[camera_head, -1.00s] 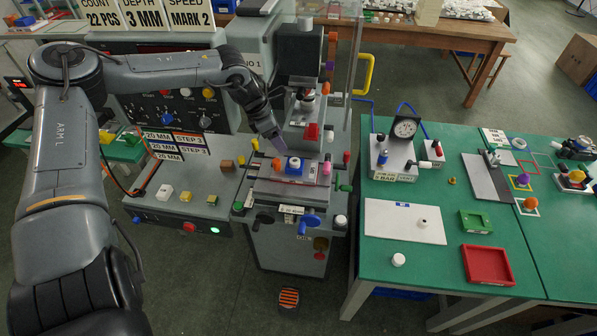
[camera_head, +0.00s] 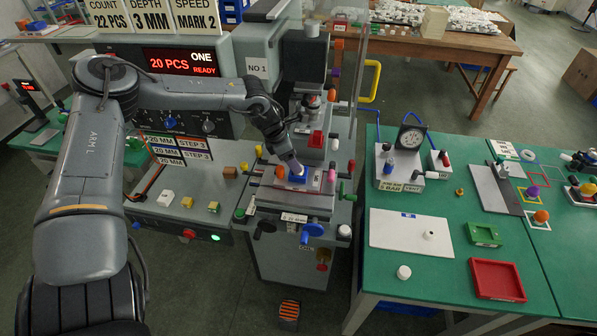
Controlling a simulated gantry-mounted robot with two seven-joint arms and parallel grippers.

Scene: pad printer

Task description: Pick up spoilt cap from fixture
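My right gripper is not in view.
On the green table at right are a gauge stand (camera_head: 402,165), a white plate (camera_head: 411,232), a loose white cap (camera_head: 404,272), a green tray (camera_head: 484,235) and a red tray (camera_head: 497,280).

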